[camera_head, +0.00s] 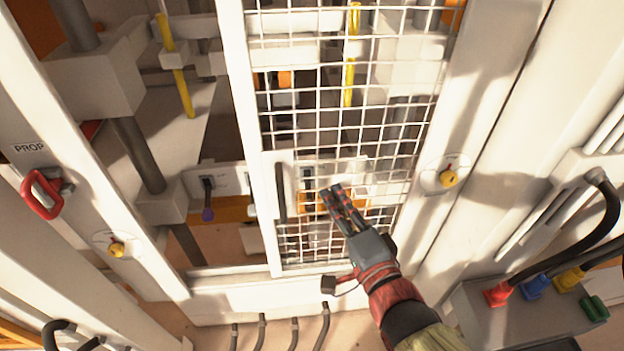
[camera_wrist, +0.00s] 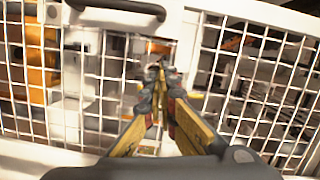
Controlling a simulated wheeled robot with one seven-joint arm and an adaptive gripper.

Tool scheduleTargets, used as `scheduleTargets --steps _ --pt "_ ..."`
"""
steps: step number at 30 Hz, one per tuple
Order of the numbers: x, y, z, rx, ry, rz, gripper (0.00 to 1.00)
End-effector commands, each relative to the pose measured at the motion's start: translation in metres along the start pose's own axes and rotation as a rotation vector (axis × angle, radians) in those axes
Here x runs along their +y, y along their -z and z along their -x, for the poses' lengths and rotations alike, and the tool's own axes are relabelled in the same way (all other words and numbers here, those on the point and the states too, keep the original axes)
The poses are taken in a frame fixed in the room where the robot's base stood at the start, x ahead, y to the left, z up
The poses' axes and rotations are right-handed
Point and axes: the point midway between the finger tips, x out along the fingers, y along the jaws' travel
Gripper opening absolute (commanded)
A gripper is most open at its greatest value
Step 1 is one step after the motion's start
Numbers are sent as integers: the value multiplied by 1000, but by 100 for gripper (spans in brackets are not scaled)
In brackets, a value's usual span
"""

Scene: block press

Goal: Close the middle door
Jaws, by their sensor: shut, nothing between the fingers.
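The middle door is a white-framed wire mesh panel (camera_head: 246,95). It covers the right part of the opening in the head view, and the left part stands uncovered. A dark bar handle (camera_head: 281,192) is on its left stile; a dark handle also shows at the top of the wrist view (camera_wrist: 118,8). My gripper (camera_head: 331,190) is shut and empty, in front of the lower mesh and right of the handle. In the wrist view its fingertips (camera_wrist: 157,72) are together in front of the mesh; I cannot tell whether they touch it.
Left of the opening is a white post with a red ring handle (camera_head: 42,194) and a yellow knob (camera_head: 116,249). Another yellow knob (camera_head: 448,178) is on the right post. A box with coloured cable plugs (camera_head: 535,287) stands at lower right. Grey pipes and yellow rods show inside.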

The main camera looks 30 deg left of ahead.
Motion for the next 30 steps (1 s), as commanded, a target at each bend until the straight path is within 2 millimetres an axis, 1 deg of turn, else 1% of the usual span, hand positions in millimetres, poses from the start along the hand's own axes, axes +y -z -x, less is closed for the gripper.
scheduleTargets --steps 5,18,21,24,30 --pt "2 0 -20 -1 -3 -3 0" --pt "2 -2 -102 0 -3 -2 0" --pt "2 -19 -102 -4 -2 -1 0" --pt "1 -29 -105 -3 -2 0 0" --pt "1 -38 -107 0 -2 -1 0"
